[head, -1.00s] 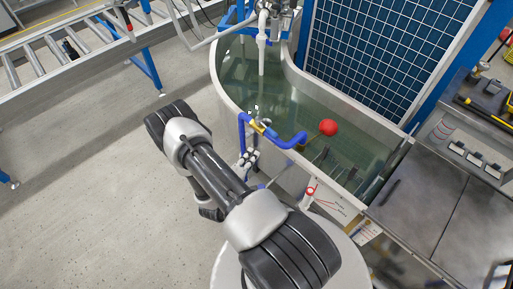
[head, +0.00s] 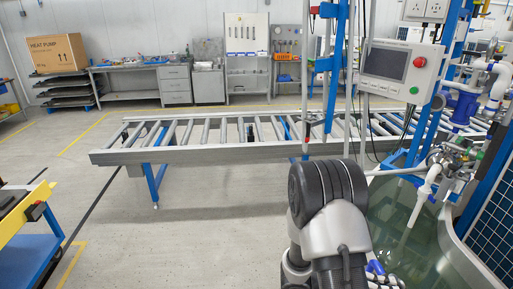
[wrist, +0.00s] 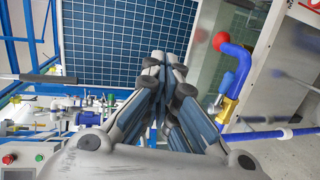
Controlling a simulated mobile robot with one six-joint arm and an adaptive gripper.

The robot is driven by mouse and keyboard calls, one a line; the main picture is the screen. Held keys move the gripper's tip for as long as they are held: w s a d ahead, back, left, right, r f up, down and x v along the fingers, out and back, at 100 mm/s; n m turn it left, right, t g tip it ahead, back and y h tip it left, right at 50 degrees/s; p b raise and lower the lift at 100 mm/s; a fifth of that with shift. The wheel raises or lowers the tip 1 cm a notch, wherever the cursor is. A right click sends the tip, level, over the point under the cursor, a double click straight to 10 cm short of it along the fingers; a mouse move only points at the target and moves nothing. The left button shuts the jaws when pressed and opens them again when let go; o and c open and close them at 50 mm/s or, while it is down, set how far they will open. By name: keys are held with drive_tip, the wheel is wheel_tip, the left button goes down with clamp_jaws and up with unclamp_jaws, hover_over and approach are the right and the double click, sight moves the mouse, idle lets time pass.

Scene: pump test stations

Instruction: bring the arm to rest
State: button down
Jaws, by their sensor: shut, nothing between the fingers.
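My gripper (wrist: 165,68) shows in the wrist view with its fingers together and nothing between them. It hangs in free space in front of a blue grid panel (wrist: 118,35). In the head view my arm rises at the bottom, right of the middle, in front of the roller conveyor. The gripper itself is not seen in the head view.
In the wrist view a blue pipe (wrist: 240,62) with a brass valve and a red ball (wrist: 221,41) is right of the fingers. In the head view, the water tank (head: 408,225) and control panel (head: 400,68) are right of my arm; the roller conveyor (head: 205,152) is behind. Open floor lies left.

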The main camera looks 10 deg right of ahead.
drive_tip(key=s+a+r+m+y, duration=0.1)
drive_tip(key=s+a+r+y, duration=0.55)
drive_tip(key=a+r, duration=0.3)
drive_tip(key=s+a+r+n+t+y, duration=0.1)
drive_tip(key=a+r+t+y, duration=0.3)
drive_tip(key=a, duration=0.5)
drive_tip(key=s+a+r+n+t+y, duration=0.2)
drive_tip(key=a+r+n+t+y, duration=0.1)
drive_tip(key=a, duration=0.6)
wheel_tip(320, 180, up, 2)
drive_tip(key=shift+a+r+t+y, duration=0.1)
drive_tip(key=shift+a+t+y, duration=0.1)
drive_tip(key=shift+t+y, duration=0.65)
drive_tip(key=shift+s+d, duration=0.15)
